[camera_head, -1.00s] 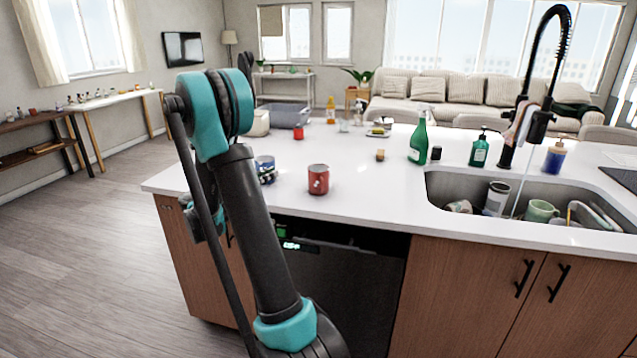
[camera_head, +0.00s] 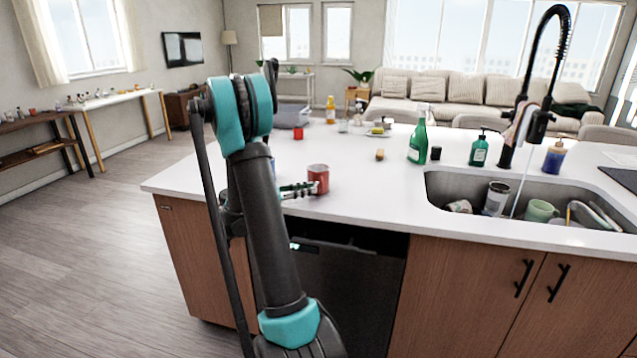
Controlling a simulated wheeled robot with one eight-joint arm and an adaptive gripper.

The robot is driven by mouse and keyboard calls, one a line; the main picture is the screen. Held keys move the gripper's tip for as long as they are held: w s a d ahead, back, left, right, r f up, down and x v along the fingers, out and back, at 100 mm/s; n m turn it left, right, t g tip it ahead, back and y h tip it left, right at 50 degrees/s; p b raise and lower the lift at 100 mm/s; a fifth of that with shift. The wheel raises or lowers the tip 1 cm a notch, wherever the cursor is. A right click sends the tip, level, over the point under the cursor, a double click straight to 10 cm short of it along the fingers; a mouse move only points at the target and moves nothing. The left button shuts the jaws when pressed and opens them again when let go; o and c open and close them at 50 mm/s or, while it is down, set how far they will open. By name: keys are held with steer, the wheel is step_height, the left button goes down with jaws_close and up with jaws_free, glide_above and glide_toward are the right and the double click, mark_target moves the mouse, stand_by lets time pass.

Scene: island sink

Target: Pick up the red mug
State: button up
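The red mug (camera_head: 319,174) stands upright on the white island countertop near its front edge. My gripper (camera_head: 303,190) is low at the mug's left side, with its green and dark fingers reaching to the mug's lower left. The fingers are small and overlap the mug in the picture. I cannot tell whether they touch it, or whether they are open or shut. My arm covers the part of the counter left of the gripper.
A smaller red object (camera_head: 298,132) stands farther back on the countertop (camera_head: 370,205). A sponge (camera_head: 380,155), green spray bottle (camera_head: 418,142) and soap bottle (camera_head: 479,150) are to the right. The sink (camera_head: 450,190) holds dishes. The counter between mug and sink is clear.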

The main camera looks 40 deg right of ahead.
mark_target(322, 187)
steer(key=shift+f+x, duration=0.2)
steer(key=shift+x, duration=2.65)
steer(key=shift+w, duration=0.1)
steer(key=shift+c, duration=0.4)
jaws_close()
